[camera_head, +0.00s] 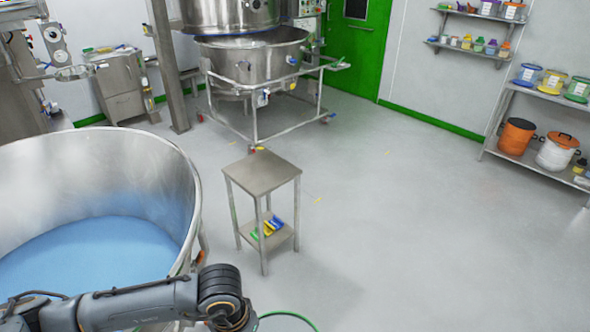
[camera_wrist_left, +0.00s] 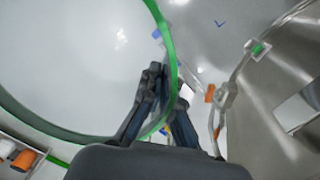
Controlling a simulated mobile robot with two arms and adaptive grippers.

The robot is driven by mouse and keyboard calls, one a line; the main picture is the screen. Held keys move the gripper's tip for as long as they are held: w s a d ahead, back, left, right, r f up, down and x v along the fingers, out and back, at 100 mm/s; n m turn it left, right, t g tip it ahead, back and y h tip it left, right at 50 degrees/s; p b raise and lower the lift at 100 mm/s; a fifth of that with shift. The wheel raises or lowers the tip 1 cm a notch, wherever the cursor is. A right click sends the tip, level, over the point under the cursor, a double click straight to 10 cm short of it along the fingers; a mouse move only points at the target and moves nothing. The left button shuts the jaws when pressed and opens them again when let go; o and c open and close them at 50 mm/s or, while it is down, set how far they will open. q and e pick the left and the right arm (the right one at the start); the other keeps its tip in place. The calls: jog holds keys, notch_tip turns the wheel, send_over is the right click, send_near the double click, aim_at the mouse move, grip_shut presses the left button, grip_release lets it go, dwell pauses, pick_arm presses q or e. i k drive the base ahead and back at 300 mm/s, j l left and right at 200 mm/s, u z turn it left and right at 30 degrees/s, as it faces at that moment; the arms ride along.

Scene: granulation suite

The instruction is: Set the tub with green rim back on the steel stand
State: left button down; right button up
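The tub with green rim (camera_wrist_left: 80,65) fills the left of the left wrist view, its pale interior facing the camera. A small arc of its green rim (camera_head: 288,316) shows at the bottom edge of the head view; the rest is cut off there. My left gripper (camera_wrist_left: 168,85) has its dark fingers on either side of the tub's rim and looks shut on it. In the head view my left arm comes in along the bottom, with its fingers out of frame. The steel stand (camera_head: 262,172) is ahead of the arm, upright, its top bare. My right gripper is not in view.
A large steel bowl (camera_head: 185,165) with blue contents stands at left, close to my arm. Blue, yellow and green items (camera_head: 269,227) lie on the stand's lower shelf. A wheeled steel vessel (camera_head: 255,62) is behind. Shelving (camera_head: 545,95) is far right. Floor right of the stand is clear.

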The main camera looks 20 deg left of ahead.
aim_at(264, 171)
jog(key=i+l+z, duration=0.3)
jog(key=i+l, duration=0.35)
jog(key=i+l+z, duration=0.35)
jog(key=i+l, duration=0.35)
jog(key=i+j+u, duration=0.2)
jog(key=i+u, duration=1)
jog(key=i+l+u, duration=0.15)
jog(key=i+u, duration=0.55)
jog(key=i, duration=0.25)
jog(key=i+u, duration=0.3)
jog(key=i, duration=0.25)
